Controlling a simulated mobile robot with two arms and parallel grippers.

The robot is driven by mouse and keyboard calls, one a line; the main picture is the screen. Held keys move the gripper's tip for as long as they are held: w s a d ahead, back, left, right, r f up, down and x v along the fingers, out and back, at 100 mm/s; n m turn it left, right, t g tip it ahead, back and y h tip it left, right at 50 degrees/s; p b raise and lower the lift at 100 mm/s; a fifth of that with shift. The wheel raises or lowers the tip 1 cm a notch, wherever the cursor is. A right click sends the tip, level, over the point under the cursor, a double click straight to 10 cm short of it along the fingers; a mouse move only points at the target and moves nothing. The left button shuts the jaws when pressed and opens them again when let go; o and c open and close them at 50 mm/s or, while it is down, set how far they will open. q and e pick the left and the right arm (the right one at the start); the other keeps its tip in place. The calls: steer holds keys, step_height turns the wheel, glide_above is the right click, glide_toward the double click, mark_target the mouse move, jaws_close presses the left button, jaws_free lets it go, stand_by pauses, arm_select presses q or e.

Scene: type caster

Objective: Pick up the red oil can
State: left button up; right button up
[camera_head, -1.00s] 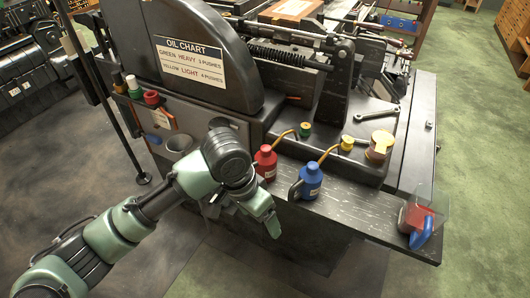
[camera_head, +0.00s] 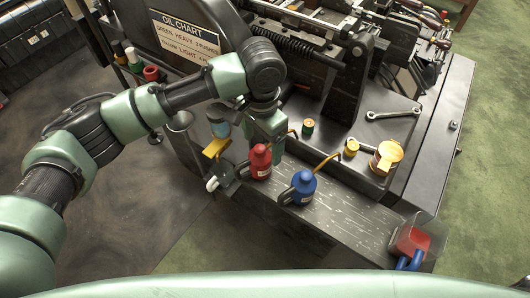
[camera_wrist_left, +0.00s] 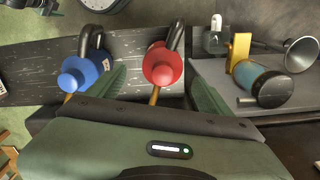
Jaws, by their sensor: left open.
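The red oil can (camera_head: 260,161) with a thin curved spout stands upright on the grey ledge (camera_head: 335,217). My left gripper (camera_head: 265,139) is at the can in the head view, partly hiding its back and spout. In the left wrist view the red can (camera_wrist_left: 163,64) shows between my left gripper's (camera_wrist_left: 160,88) two open fingers, and I cannot tell whether either touches it. The blue oil can (camera_head: 299,188) stands just right of the red one, and outside the fingers in the wrist view (camera_wrist_left: 85,71).
A metal funnel and a yellow-and-blue item (camera_wrist_left: 262,82) are close beside one finger. A clear container with red contents (camera_head: 412,239) stands at the ledge's right end. A yellow tin (camera_head: 387,157) and a wrench (camera_head: 393,113) lie behind.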

mark_target(260, 157)
arm_select(q)
steer(key=shift+s+a+f, duration=0.1)
steer(key=shift+a+f, duration=0.05)
steer(key=shift+f, duration=0.3)
steer(key=shift+s+a+f, duration=0.1)
steer(key=shift+f, duration=0.3)
steer(key=f, duration=0.2)
steer(key=f+p, duration=0.1)
steer(key=f, duration=0.1)
steer(key=shift+w+f, duration=0.2)
steer(key=shift+f, duration=0.15)
steer(key=c, duration=1.6)
steer(key=shift+r, duration=0.2)
